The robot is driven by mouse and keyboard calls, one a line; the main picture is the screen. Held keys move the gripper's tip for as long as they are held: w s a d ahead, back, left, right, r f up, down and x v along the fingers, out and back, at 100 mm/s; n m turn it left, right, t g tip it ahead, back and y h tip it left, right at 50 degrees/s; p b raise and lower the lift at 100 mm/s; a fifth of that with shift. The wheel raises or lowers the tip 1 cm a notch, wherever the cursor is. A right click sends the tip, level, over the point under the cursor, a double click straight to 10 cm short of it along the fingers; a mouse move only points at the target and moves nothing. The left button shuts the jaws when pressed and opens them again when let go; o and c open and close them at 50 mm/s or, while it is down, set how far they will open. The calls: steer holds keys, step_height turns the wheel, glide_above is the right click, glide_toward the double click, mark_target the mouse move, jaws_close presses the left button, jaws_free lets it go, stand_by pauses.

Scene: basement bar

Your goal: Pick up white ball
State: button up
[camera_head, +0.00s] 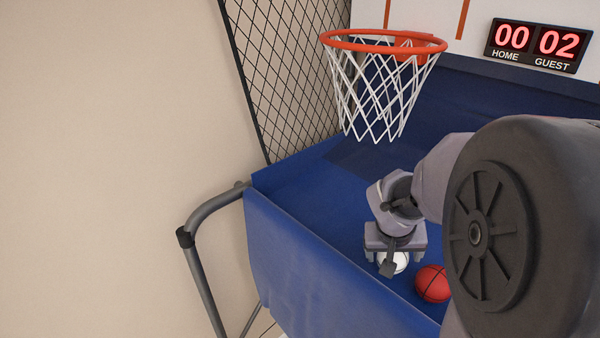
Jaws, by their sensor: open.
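The white ball (401,261) lies in the blue trough of a basketball arcade game, partly hidden behind my gripper. My gripper (394,264) points down over the ball, with its fingers around or just in front of it. The gripper is open. Whether the fingers touch the ball cannot be told from this view.
A red ball (433,284) with dark lines lies just right of the white ball. The blue fabric wall (300,270) of the trough rises at the front left. A hoop (384,42) with a white net hangs above. A black net (285,70) closes the left side.

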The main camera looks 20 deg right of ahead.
steer(key=x, duration=0.2)
steer(key=shift+w+d+f, duration=0.15)
steer(key=shift+w+f, duration=0.15)
steer(key=shift+w, duration=0.1)
steer(key=shift+s+r, duration=0.1)
steer(key=shift+s, duration=0.1)
steer(key=shift+c, duration=1.1)
steer(key=shift+r, duration=0.1)
steer(key=c, duration=0.9)
